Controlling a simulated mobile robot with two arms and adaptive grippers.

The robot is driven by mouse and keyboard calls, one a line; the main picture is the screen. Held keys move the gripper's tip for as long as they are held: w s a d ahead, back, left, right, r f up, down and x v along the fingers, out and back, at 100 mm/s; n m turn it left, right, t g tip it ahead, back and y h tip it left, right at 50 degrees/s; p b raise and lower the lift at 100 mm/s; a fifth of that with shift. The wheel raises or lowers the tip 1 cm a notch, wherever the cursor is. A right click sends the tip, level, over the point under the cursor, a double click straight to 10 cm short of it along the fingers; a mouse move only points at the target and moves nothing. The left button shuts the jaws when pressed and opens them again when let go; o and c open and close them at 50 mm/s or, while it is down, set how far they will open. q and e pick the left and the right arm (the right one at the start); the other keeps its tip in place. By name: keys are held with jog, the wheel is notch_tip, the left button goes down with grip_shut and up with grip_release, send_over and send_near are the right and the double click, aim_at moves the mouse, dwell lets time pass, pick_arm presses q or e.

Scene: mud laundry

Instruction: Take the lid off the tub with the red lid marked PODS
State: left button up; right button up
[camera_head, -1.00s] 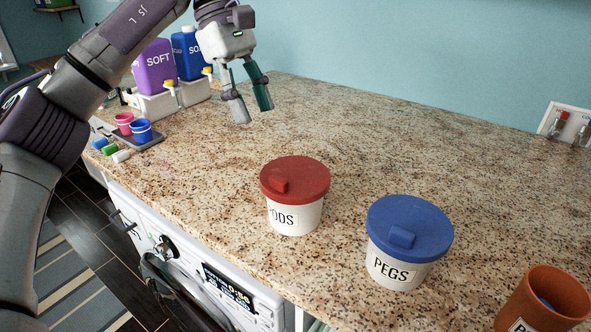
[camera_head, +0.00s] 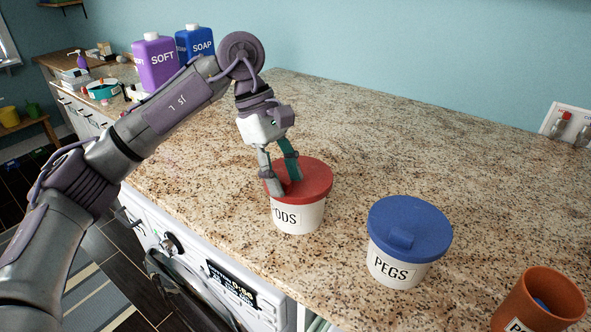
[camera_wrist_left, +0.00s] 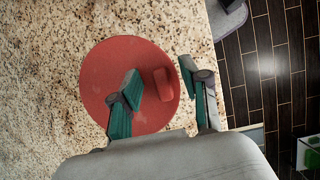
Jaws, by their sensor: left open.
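The white tub marked PODS (camera_head: 303,217) stands upright on the counter with its red lid (camera_head: 315,178) on it. My left gripper (camera_head: 284,183) is over the left part of the lid, fingers pointing down and open. In the left wrist view the round red lid (camera_wrist_left: 104,78) has a raised red handle (camera_wrist_left: 163,84), which lies between the two spread fingers. In the head view the fingers mostly hide the handle. I cannot tell whether the fingertips touch the lid. My right gripper is not in view.
A tub marked PEGS with a blue lid (camera_head: 410,222) stands to the right, and an orange pot (camera_head: 540,300) beyond it at the lower right. Purple SOFT (camera_head: 155,62) and blue SOAP (camera_head: 195,42) bottles stand at the back left. The counter (camera_head: 420,150) behind the tubs is clear.

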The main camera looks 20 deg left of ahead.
pick_arm(q)
jog(key=shift+f, duration=0.15)
jog(key=shift+c, duration=0.2)
grip_shut()
